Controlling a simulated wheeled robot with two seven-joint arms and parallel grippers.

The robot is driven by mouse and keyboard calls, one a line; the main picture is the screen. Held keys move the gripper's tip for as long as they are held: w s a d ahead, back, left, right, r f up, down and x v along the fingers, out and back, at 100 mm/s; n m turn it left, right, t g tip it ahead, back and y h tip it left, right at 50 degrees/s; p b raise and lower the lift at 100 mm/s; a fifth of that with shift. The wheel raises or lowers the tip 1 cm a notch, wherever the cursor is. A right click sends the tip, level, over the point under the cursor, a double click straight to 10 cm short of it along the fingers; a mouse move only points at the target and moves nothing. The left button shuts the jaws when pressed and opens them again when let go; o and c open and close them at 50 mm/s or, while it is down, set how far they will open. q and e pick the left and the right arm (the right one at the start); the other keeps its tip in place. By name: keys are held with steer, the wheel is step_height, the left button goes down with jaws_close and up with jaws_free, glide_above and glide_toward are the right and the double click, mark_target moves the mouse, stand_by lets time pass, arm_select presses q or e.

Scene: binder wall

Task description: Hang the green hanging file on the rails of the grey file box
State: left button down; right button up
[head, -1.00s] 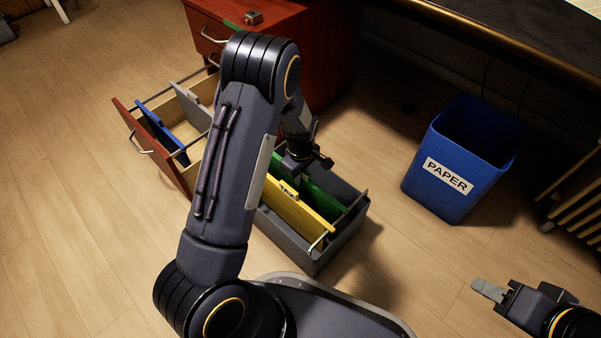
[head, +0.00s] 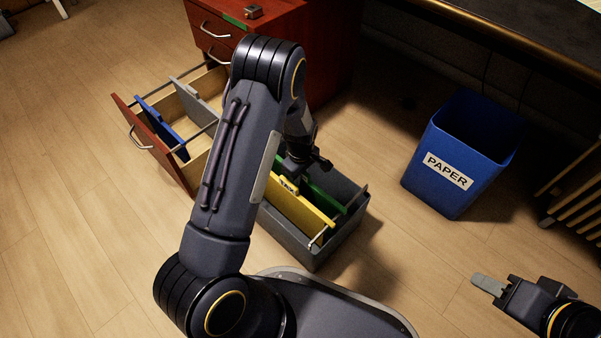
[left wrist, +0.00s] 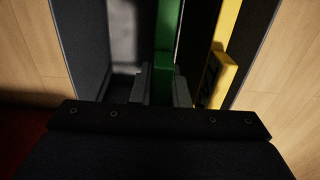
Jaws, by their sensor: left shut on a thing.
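The green hanging file (head: 322,198) is inside the grey file box (head: 347,232), beside a yellow file (head: 305,213) with a labelled tab. My left gripper (head: 306,168) is over the far part of the box, partly hidden by my own arm. In the left wrist view its two fingers (left wrist: 164,88) are shut on the green file's upper edge (left wrist: 166,62), with the yellow file (left wrist: 228,62) just to the right. Whether the green file's hooks rest on the rails cannot be seen. My right gripper (head: 489,286) is at the lower right, away from the box, its jaw opening unclear.
A red-brown cabinet (head: 290,50) stands behind the box, with an open drawer (head: 150,147) holding blue and grey files at the left. A blue paper bin (head: 447,172) stands right of the box. Wooden floor is clear between them.

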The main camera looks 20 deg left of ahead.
arm_select(q)
steer(key=shift+f, duration=0.1)
steer(key=shift+f, duration=0.3)
steer(key=c, duration=1.3)
jaws_free()
step_height(320, 180, up, 7)
steer(key=p, duration=0.4)
steer(key=shift+r, duration=0.4)
